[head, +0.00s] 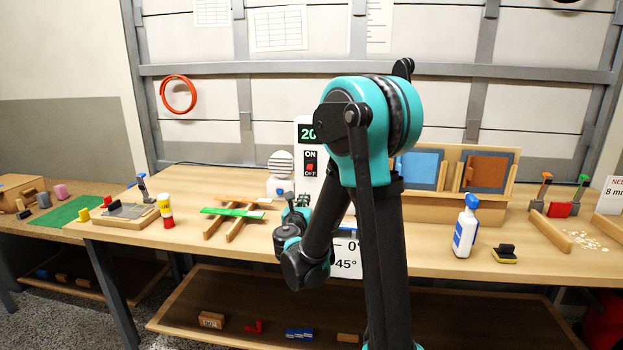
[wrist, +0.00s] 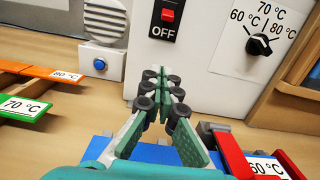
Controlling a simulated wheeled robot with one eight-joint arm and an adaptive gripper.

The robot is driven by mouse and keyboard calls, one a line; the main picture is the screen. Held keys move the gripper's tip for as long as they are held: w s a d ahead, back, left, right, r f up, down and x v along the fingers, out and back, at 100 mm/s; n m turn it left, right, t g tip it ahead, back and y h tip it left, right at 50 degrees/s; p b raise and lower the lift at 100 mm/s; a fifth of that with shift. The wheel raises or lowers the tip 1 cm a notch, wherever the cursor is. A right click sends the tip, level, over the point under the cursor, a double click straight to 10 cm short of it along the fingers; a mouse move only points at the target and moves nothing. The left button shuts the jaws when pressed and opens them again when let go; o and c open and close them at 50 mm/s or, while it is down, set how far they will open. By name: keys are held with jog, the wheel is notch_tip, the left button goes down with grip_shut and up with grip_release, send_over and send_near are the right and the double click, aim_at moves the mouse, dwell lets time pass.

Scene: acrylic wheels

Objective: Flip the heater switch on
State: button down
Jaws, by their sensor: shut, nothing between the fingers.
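The heater is a white upright panel (wrist: 215,80) at the back of the bench, partly hidden behind my arm in the head view. Its red switch (head: 310,167) sits between the ON and OFF labels, with the red part low, beside OFF. In the wrist view the red switch (wrist: 168,14) is at the top edge, just above the OFF label, and ON is out of frame. My gripper (wrist: 161,80) is shut and empty, its fingertips pointing at the panel below the switch. It looks apart from the switch. In the head view my gripper (head: 291,205) is in front of the panel.
A black dial (wrist: 258,45) with temperature marks is right of the switch. A white device with a blue button (wrist: 100,64) stands left. Wooden rails with coloured strips (head: 230,212) lie left on the bench.

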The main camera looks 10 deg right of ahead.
aim_at(308, 169)
dwell(0.3)
jog(key=x, duration=1)
jog(key=shift+s+a+r, duration=0.1)
jog(key=shift+s+r, duration=0.15)
jog(key=shift+r, duration=0.35)
jog(key=shift+s+a+r, duration=0.1)
jog(key=shift+s+r, duration=0.1)
jog(key=shift+r, duration=0.45)
jog(key=shift+s+r, duration=0.25)
jog(key=shift+r, duration=0.35)
jog(key=shift+s+a+r+g+y, duration=0.15)
jog(key=shift+r+g, duration=0.1)
jog(key=shift+g, duration=0.2)
jog(key=shift+s+d+r+g+y, duration=0.15)
jog(key=shift+r+g, duration=0.1)
jog(key=shift+g, duration=0.2)
jog(key=shift+a+r+g, duration=0.1)
jog(key=shift+r+g, duration=0.15)
jog(key=shift+g, duration=0.25)
jog(key=r+g, duration=0.1)
jog(key=g+y, duration=0.1)
jog(key=g, duration=0.1)
jog(key=shift+s+r, duration=0.2)
jog(key=shift+r, duration=0.2)
jog(key=shift+a, duration=0.1)
jog(key=shift+r, duration=0.15)
